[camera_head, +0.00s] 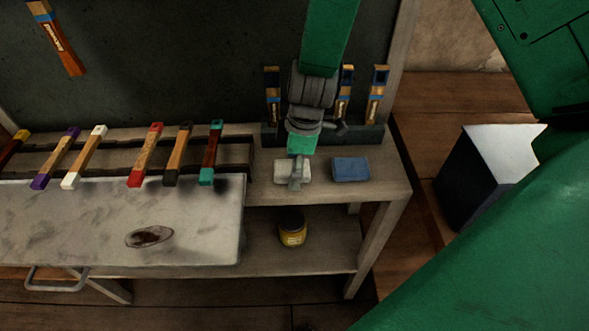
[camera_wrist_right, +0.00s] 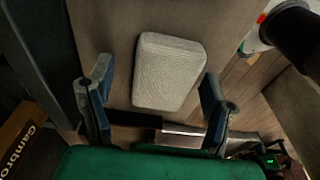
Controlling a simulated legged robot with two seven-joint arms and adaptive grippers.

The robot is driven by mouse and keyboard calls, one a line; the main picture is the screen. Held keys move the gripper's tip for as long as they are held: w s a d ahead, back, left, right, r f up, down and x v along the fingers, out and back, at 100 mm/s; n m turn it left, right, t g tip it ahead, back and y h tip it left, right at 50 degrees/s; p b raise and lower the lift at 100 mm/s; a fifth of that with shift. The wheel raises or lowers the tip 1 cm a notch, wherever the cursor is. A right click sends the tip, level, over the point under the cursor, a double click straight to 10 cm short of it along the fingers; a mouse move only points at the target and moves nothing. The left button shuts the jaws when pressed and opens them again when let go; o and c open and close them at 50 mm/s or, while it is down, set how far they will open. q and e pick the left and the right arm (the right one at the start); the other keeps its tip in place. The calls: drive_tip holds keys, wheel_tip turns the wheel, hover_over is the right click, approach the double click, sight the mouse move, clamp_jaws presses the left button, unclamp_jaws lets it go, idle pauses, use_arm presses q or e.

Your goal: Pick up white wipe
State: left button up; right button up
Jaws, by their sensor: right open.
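The white wipe (camera_head: 281,173) is a pale rounded block lying flat on the bench top, partly hidden by my right gripper (camera_head: 296,175) in the head view. In the right wrist view the wipe (camera_wrist_right: 168,72), with a fine woven texture, lies between and beyond the two spread fingers of my right gripper (camera_wrist_right: 156,84). The gripper is open, and no finger is seen closed on the wipe. Whether a finger touches it cannot be told. My left gripper is not in view.
A blue wipe (camera_head: 350,169) lies just right of the white one. Several wooden-handled tools (camera_head: 376,95) stand in a rack behind. Several coloured handles (camera_head: 145,155) lie left, above a metal plate (camera_head: 200,225). A yellow jar (camera_head: 292,230) sits on the lower shelf.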

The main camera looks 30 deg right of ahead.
drive_tip(key=shift+a+f, duration=0.1)
drive_tip(key=shift+a, duration=0.25)
drive_tip(key=shift+a+r, duration=0.2)
drive_tip(key=shift+a, duration=0.2)
drive_tip(key=c, duration=0.7)
drive_tip(key=shift+d, duration=0.25)
drive_tip(key=c, duration=0.4)
drive_tip(key=shift+s+d+f, duration=0.1)
drive_tip(key=shift+d+f, duration=0.05)
drive_tip(key=shift+d, duration=0.35)
drive_tip(key=shift+c, duration=0.2)
drive_tip(key=r, duration=0.6)
drive_tip(key=r+p, duration=0.1)
drive_tip(key=r, duration=0.2)
drive_tip(key=shift+a, duration=0.3)
drive_tip(key=shift+d+r, duration=0.1)
drive_tip(key=shift+r, duration=0.45)
